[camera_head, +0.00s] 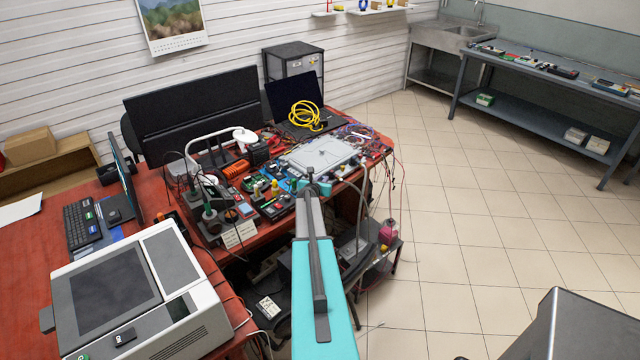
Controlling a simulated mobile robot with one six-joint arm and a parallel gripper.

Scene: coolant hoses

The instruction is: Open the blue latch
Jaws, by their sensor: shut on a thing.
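My arm reaches up from the bottom centre, and my gripper (311,176) is at its far end, small and dark, at the front edge of a pale grey flat box (322,153) on the red workbench. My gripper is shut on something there. Small blue parts (298,186) show right beside the fingertips, at the near edge of the box. The blue latch seems to be among them, but it is too small and too covered by my gripper to tell its position. A grey hose (362,195) hangs over the bench edge to the right of my gripper.
Tools, wires and circuit boards crowd the red bench (268,245) left of my gripper. A laptop with a coiled yellow cable (304,115) stands behind the box. A large grey machine (140,295) fills the lower left. The tiled floor (470,230) at right is mostly clear.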

